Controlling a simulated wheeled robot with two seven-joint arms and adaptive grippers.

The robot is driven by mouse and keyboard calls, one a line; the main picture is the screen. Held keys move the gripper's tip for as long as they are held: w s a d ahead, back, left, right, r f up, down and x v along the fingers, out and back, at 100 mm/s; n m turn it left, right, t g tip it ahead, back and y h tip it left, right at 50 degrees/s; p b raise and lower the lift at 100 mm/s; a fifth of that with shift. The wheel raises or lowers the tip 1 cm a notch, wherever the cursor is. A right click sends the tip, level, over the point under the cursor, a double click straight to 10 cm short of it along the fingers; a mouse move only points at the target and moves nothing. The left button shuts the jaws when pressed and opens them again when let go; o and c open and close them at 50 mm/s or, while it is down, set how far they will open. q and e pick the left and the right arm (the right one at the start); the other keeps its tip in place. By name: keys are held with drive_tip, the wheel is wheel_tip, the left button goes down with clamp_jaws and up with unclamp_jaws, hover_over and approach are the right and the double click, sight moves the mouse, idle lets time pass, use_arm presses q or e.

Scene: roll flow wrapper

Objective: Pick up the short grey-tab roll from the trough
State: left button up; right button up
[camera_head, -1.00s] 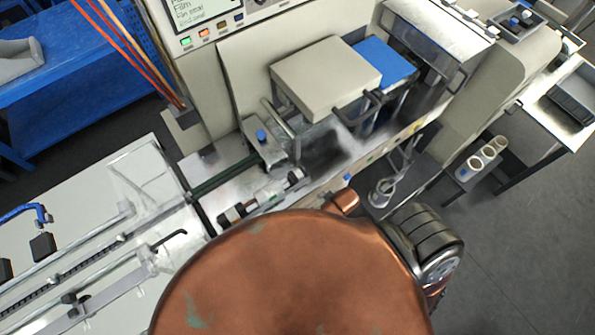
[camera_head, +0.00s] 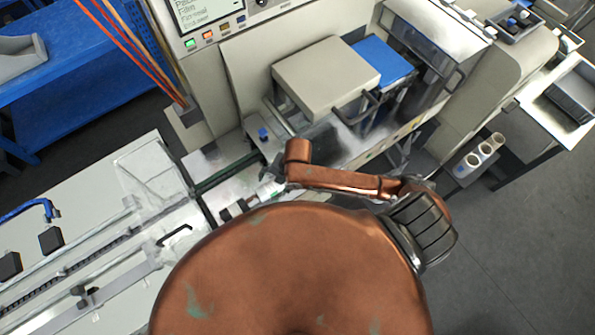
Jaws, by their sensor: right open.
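I cannot tell which roll is short or has a grey tab. My left gripper is not in view.
The wrapping machine, with a beige cover (camera_head: 326,78) and blue block (camera_head: 384,62), fills the middle. A white side table (camera_head: 545,125) stands at right with a grey bin (camera_head: 575,95). A conveyor (camera_head: 90,255) lies at left. Floor is open at lower right.

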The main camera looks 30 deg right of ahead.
drive_tip(key=w+d+n+h, duration=0.1)
drive_tip(key=d+n, duration=0.2)
drive_tip(key=d, duration=0.1)
drive_tip(key=w+d+n+g+h, duration=0.1)
drive_tip(key=d+n, duration=0.3)
drive_tip(key=w+d+n+g+h, duration=0.1)
drive_tip(key=d+n, duration=0.3)
drive_tip(key=shift+w+r, duration=0.2)
drive_tip(key=shift+r, duration=0.05)
drive_tip(key=shift+f, duration=0.3)
drive_tip(key=shift+n, duration=0.3)
drive_tip(key=shift+f+p, duration=1.05)
drive_tip(key=shift+f, duration=2.45)
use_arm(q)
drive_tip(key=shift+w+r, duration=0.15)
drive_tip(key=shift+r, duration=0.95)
use_arm(e)
drive_tip(key=c, duration=1.3)
drive_tip(key=shift+r, duration=0.1)
drive_tip(key=shift+c, duration=0.2)
